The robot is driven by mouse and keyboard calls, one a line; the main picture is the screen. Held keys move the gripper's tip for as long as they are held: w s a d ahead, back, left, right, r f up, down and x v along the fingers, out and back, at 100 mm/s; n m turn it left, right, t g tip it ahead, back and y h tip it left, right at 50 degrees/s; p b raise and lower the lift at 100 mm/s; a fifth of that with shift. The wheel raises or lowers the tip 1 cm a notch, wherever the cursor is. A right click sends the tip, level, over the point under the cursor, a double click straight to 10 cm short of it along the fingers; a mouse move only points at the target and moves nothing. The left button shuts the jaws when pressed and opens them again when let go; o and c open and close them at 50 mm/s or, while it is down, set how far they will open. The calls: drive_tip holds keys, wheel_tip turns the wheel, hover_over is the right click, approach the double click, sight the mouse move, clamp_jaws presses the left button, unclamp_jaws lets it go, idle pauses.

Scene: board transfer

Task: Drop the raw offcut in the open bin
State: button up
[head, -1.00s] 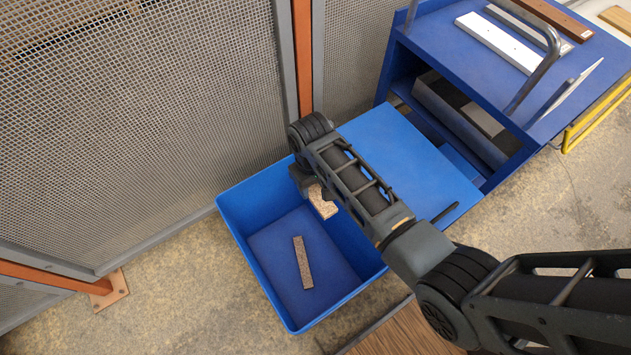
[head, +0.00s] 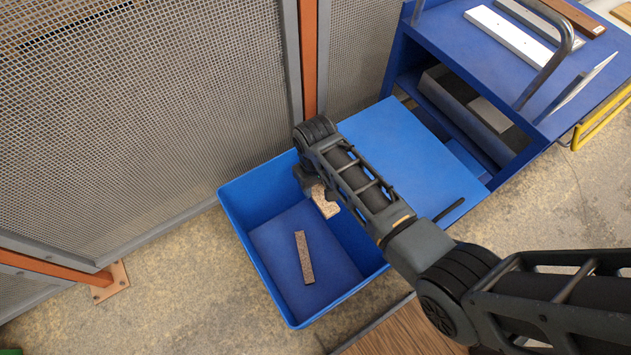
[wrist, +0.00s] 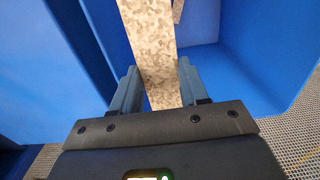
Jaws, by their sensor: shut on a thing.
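The raw offcut (wrist: 155,55) is a speckled tan chipboard strip. In the wrist view it runs between the two fingers of my gripper (wrist: 155,90), which is shut on it. In the head view the offcut (head: 326,204) shows below my wrist, over the open part of the blue bin (head: 243,237), and my arm hides part of it. My gripper (head: 312,190) is mostly hidden there by the arm. The bin's left part is open, and a blue lid panel (head: 385,135) covers its right part.
A similar speckled strip (head: 304,258) lies on the bin floor. A blue cart (head: 545,95) with boards on top stands at the upper right. A mesh fence (head: 150,110) stands behind the bin. A wooden surface (head: 405,333) lies at the bottom.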

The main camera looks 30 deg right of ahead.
drive_tip(key=shift+f, duration=0.1)
drive_tip(key=o, duration=1.2)
wheel_tip(320, 180, up, 8)
drive_tip(key=shift+f+p, duration=0.1)
drive_tip(key=shift+p, duration=0.25)
